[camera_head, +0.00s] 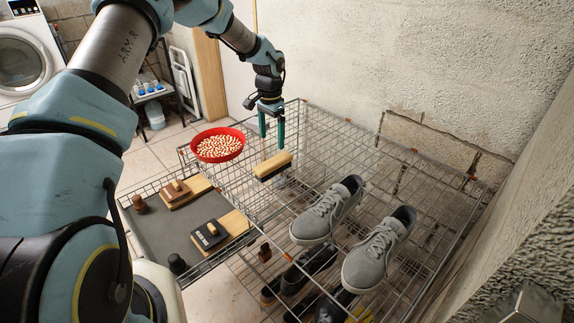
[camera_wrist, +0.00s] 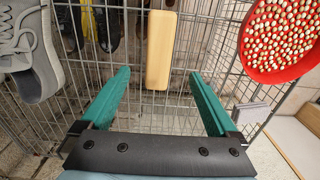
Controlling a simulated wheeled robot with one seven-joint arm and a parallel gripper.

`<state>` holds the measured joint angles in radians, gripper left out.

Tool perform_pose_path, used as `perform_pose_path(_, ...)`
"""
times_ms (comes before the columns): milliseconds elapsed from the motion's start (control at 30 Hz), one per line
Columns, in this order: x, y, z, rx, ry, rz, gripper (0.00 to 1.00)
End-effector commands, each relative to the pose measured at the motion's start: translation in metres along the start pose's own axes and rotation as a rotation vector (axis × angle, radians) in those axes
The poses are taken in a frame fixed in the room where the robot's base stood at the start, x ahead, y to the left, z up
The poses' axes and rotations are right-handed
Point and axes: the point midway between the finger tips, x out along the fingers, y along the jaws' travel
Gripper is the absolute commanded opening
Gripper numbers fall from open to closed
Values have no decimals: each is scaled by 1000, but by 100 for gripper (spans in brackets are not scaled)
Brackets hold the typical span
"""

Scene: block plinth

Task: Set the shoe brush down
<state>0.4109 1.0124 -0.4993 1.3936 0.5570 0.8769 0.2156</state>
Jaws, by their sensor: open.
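The shoe brush (camera_head: 272,164) has a pale wooden back and dark bristles below. It appears to rest on the top wire shelf (camera_head: 330,135), bristles down, between the red bowl and the grey shoes. In the wrist view the brush's wooden back (camera_wrist: 160,50) lies ahead of the fingertips, roughly centred between them. My gripper (camera_head: 271,137) is above the brush with its green fingers pointing down. In the wrist view the fingers (camera_wrist: 158,73) are spread wide and nothing is between them. The fingers look clear of the brush.
A red bowl of pale beads (camera_head: 218,144) stands left of the brush. Grey shoes (camera_head: 327,209) stand to the right, dark shoes (camera_head: 308,267) on a lower level. A grey mat (camera_head: 160,235) with other brushes lies at lower left. A block wall rises behind the rack.

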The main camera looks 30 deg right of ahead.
Motion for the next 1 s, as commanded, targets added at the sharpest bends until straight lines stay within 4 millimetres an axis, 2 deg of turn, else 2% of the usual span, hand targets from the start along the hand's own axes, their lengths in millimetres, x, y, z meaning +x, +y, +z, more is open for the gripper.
perform_pose_path(300,43,1,-1,3,-2,3,95)
perform_pose_path(567,61,0,-1,2,-1,2,95)
perform_pose_path(833,96,1,-1,1,-2,3,95)
perform_pose_path(1000,107,0,-1,1,0,1,95)
